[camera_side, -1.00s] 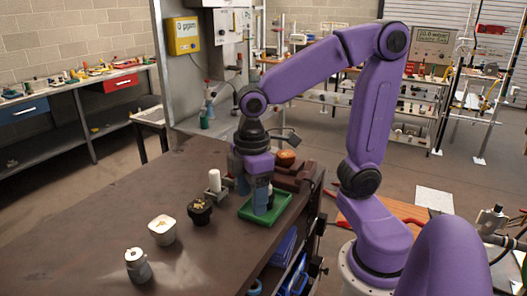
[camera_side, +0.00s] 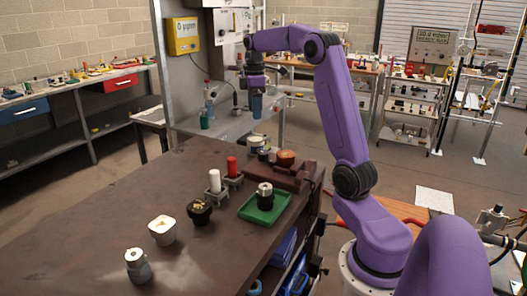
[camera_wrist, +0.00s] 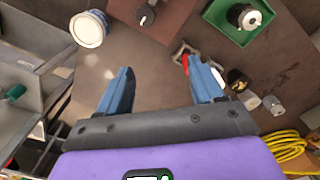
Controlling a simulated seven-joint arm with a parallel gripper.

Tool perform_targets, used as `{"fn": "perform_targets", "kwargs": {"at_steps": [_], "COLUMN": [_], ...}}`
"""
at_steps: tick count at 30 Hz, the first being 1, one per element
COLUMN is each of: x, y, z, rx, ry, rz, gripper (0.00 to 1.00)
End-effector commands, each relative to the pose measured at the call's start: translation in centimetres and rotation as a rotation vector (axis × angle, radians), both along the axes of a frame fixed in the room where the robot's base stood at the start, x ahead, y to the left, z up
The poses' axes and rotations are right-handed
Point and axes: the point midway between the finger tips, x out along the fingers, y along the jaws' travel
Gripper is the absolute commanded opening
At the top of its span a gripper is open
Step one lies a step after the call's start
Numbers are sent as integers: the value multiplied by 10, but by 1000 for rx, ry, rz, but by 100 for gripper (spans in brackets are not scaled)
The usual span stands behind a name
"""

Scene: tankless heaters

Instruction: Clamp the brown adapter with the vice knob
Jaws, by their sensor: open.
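The brown vice (camera_side: 297,176) sits at the right rear of the table. A rounded orange-brown piece (camera_side: 286,157), which looks like the brown adapter, is on top of it; I cannot tell whether it is clamped. A small dark knob (camera_side: 263,155) shows at the vice's left end; in the wrist view a dark knob (camera_wrist: 146,15) with a light mark sits on the brown block at the top. My gripper (camera_side: 257,112) is raised above the table's far end, apart from the vice. In the wrist view its blue fingers (camera_wrist: 162,84) are spread with nothing between them.
A green tray (camera_side: 247,211) holds a black and silver cylinder (camera_side: 265,194). Red (camera_side: 232,167) and white (camera_side: 214,181) cylinders stand in grey holders. A black cup (camera_side: 200,213), white container (camera_side: 162,231) and grey canister (camera_side: 138,268) stand leftward. A pale can (camera_wrist: 90,30) is beside the vice.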

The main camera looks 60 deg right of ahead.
Motion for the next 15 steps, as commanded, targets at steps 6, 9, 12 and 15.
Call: {"fn": "perform_targets", "kwargs": {"at_steps": [6,9,12,15], "x": [-9,-10,-10,-10], "y": [-38,-41,-41,-40], "z": [2,-2,-12,-28], "rx": [1,2,2,3], "ry": [1,3,5,5], "rz": [-23,-24,-24,-23], "gripper": [67,67,67,67]}}
